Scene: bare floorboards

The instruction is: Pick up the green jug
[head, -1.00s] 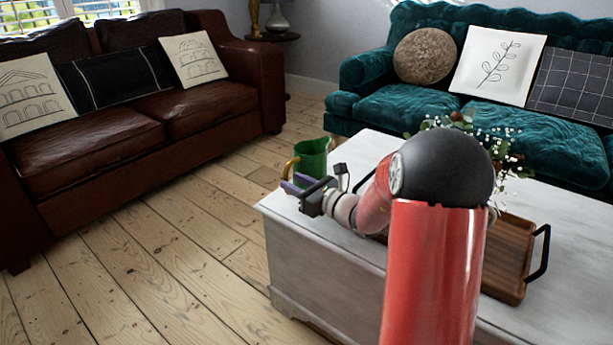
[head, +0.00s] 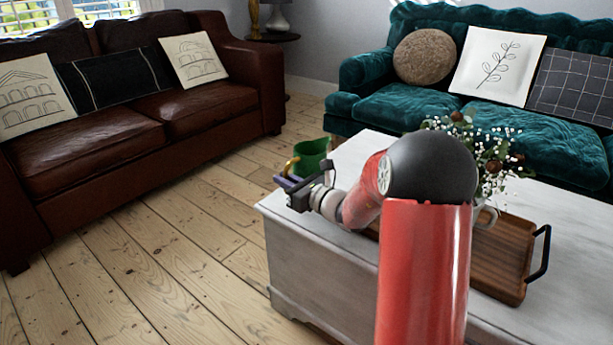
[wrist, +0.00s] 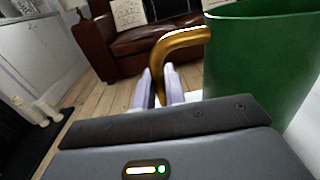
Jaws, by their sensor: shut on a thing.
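The green jug (head: 312,154) with a gold handle (head: 289,168) is at the far left corner of the white table (head: 335,237) in the head view. My gripper (head: 289,182) is at its left front side and hides its lower part. In the wrist view the green jug wall (wrist: 255,65) fills the upper right. The gold handle (wrist: 185,39) curves down between my two pale fingers (wrist: 160,90), which are shut on it. I cannot tell whether the jug's base touches the table.
A wooden tray (head: 507,262) with a black handle lies on the table at right. A flower arrangement (head: 480,150) stands behind my arm. A brown leather sofa (head: 110,150) is at left and a teal sofa (head: 395,100) at the back. The floor between is clear.

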